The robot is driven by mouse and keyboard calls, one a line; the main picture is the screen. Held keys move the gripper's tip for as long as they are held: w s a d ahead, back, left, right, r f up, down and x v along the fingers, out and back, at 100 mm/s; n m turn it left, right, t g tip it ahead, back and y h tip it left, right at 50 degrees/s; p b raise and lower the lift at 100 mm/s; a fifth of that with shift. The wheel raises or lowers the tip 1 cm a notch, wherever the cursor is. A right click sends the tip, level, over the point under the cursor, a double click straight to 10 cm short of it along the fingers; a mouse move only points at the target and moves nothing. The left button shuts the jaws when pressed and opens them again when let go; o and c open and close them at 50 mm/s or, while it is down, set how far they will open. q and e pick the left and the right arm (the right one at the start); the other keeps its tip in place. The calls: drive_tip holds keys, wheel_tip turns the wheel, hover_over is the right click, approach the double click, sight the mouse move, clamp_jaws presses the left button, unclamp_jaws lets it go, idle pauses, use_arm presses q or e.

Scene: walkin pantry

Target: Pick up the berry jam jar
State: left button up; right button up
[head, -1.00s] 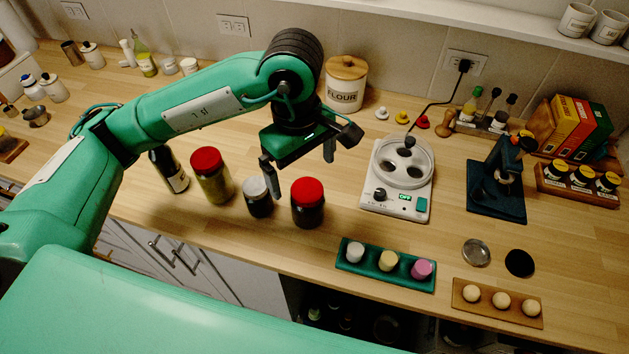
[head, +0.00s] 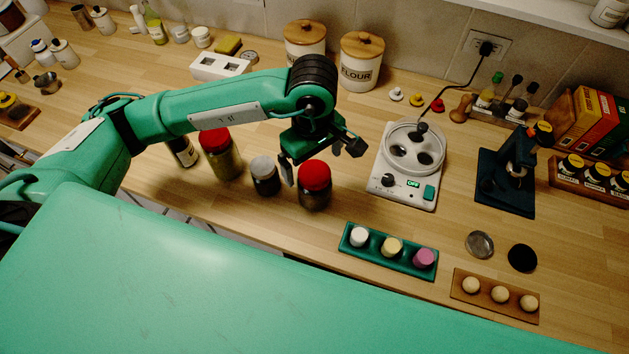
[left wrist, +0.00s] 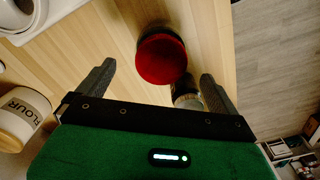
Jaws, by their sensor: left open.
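A dark jar with a red lid (head: 315,191), which looks like the berry jam, stands upright near the counter's front edge. I cannot read a label. My left gripper (head: 320,158) is open just behind and above it, with one finger left of the lid. In the left wrist view the red lid (left wrist: 161,58) shows ahead, between the lines of the two spread fingers of the gripper (left wrist: 157,70); nothing is held. A grey-lidded dark jar (head: 265,178) stands close by on the left, and part of it shows near one finger in the left wrist view (left wrist: 186,97). My right gripper is out of view.
A taller red-lidded jar (head: 222,160) and a dark bottle (head: 183,150) stand further left. A white appliance (head: 405,185) is to the right, a flour canister (head: 361,65) behind.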

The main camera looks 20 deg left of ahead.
sight(314, 173)
use_arm(q)
drive_tip(key=shift+s+d+f+p, duration=0.1)
drive_tip(key=shift+f+p, duration=0.45)
drive_tip(key=shift+p, duration=0.05)
wheel_tip(314, 173, down, 3)
drive_tip(key=shift+s+f+p, duration=0.1)
drive_tip(key=shift+p, duration=0.7)
drive_tip(key=shift+f, duration=0.45)
drive_tip(key=shift+d, duration=0.1)
drive_tip(key=c, duration=1.6)
drive_tip(key=shift+r, duration=0.1)
